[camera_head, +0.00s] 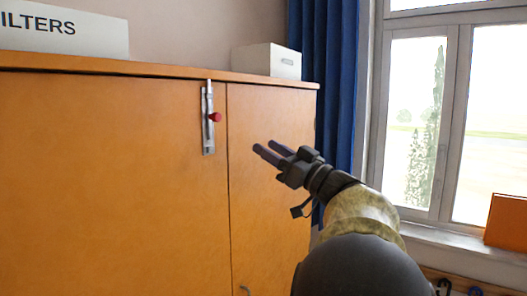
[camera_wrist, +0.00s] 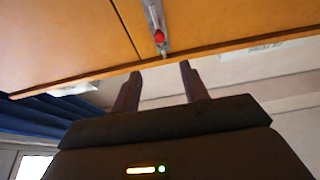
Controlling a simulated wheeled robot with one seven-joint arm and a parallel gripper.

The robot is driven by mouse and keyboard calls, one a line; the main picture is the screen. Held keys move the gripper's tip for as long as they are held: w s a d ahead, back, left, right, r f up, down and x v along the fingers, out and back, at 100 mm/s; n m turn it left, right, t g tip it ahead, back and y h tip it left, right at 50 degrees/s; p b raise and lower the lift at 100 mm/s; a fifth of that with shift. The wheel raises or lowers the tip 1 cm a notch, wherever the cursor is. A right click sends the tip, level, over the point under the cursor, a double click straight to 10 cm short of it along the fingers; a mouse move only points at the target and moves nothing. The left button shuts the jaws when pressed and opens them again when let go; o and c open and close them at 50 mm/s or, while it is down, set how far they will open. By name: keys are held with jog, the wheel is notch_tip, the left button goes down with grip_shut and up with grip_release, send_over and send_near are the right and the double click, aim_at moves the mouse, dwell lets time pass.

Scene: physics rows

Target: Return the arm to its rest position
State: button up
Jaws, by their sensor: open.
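My gripper (camera_head: 268,151) is open and empty, held up in front of the right door of an orange wooden cabinet (camera_head: 120,170). In the wrist view the two fingers of my gripper (camera_wrist: 160,80) stand apart with nothing between them. A metal bolt latch (camera_head: 208,135) with a red knob (camera_head: 215,117) is on the cabinet front, up and to the left of my gripper. The latch also shows in the wrist view (camera_wrist: 154,16), beyond the fingertips and apart from them.
A white sign ending in "ILTERS" (camera_head: 60,30) and a white box (camera_head: 267,61) stand on the cabinet top. A blue curtain (camera_head: 325,70) and a window (camera_head: 415,120) are at the right. An orange object (camera_head: 507,220) is on the sill. Open space lies between cabinet and window.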

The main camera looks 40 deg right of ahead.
jog(key=shift+s+d, duration=0.1)
jog(key=shift+s, duration=0.15)
jog(key=w+a+f+m+g+h, duration=0.1)
jog(key=w+a+f+m+h, duration=0.1)
jog(key=w+f+m+h, duration=0.7)
jog(key=a+f+g+h, duration=0.1)
jog(key=a+f+g, duration=0.2)
jog(key=f, duration=0.5)
jog(key=a+f+g+h, duration=0.1)
jog(key=a+f+g, duration=0.2)
jog(key=f, duration=0.5)
jog(key=s+a+f+n+g+y, duration=0.1)
jog(key=s+a+f+n+g, duration=0.1)
jog(key=s+a+f+g, duration=0.3)
jog(key=s+a+f+n+g+y, duration=0.2)
jog(key=s+a+f+g, duration=0.4)
jog(key=s+a+f, duration=0.5)
jog(key=s+f+n, duration=0.1)
jog(key=s+f, duration=0.3)
jog(key=f, duration=0.2)
jog(key=shift+a, duration=0.3)
